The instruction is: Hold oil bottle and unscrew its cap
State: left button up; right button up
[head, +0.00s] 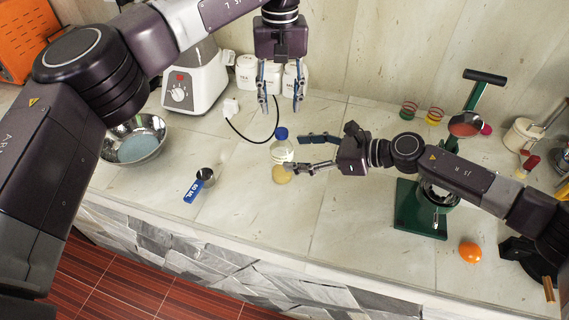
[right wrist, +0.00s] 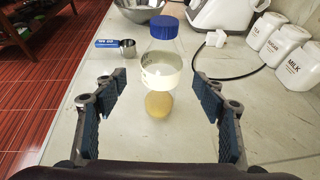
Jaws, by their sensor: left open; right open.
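The oil bottle (head: 282,152) stands upright on the counter, clear with yellowish contents low down and a blue cap (head: 281,133) on top. In the right wrist view the bottle (right wrist: 161,75) stands centred ahead, between the lines of the two fingers. My right gripper (head: 292,153) is open, with its fingers reaching left toward the bottle. It holds nothing. My left gripper (head: 281,103) is open and empty, pointing down above and behind the bottle, with its fingertips higher than the cap.
A blue-handled measuring cup (head: 206,176) and a metal bowl (head: 134,139) lie to the left. A white appliance (head: 194,82) with a black cord and white canisters (head: 246,72) stand behind. A green juicer (head: 420,208) and an orange (head: 470,253) are at right. The front counter is clear.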

aim_at(281, 131)
pick_arm(q)
jog(key=shift+w+d+f, duration=0.1)
jog(key=shift+w, duration=0.1)
pick_arm(e)
jog(key=x, duration=0.4)
jog(key=shift+w+f, duration=0.1)
jog(key=shift+w, duration=0.1)
pick_arm(q)
jog(key=shift+s, duration=0.15)
pick_arm(e)
jog(key=shift+w+a+f, duration=0.1)
jog(key=shift+a+f, duration=0.05)
jog(key=shift+a, duration=0.3)
jog(key=shift+w+a+f, duration=0.1)
jog(key=shift+a, duration=0.1)
jog(key=shift+c, duration=0.2)
grip_shut()
pick_arm(q)
jog(key=m, duration=0.4)
jog(key=shift+f, duration=3.95)
